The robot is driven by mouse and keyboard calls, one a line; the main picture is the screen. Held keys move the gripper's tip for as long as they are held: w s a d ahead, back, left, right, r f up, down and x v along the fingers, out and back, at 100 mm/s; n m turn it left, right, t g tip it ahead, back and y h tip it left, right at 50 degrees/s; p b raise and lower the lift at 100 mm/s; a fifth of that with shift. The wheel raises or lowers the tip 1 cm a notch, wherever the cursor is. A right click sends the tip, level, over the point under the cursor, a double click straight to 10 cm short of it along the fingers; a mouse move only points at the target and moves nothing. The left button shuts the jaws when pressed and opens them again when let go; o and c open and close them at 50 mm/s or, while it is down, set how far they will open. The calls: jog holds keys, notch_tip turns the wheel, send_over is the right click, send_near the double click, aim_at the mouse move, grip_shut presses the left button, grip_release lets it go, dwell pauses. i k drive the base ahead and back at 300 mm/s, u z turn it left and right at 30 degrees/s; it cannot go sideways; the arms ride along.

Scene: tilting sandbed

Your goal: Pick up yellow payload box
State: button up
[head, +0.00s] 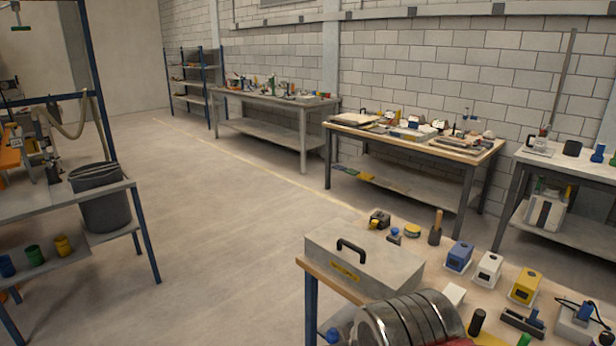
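The yellow payload box (525,286) sits upright on the wooden-topped bench at the lower right. It is small, with a dark patch on its front. A similar white box (487,268) stands just left of it, and a blue box (459,256) stands further left. My gripper is not in view, so its state and its distance from the box do not show.
A grey case with a black handle (366,262) and ridged metal rings (405,320) occupy the bench's left and front. Dark tools (523,322) lie in front of the yellow box. The floor (215,235) left of the bench is clear.

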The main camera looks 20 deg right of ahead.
aim_at(525, 291)
jog(key=z, duration=0.6)
jog(key=i, duration=0.95)
jog(key=z, duration=0.5)
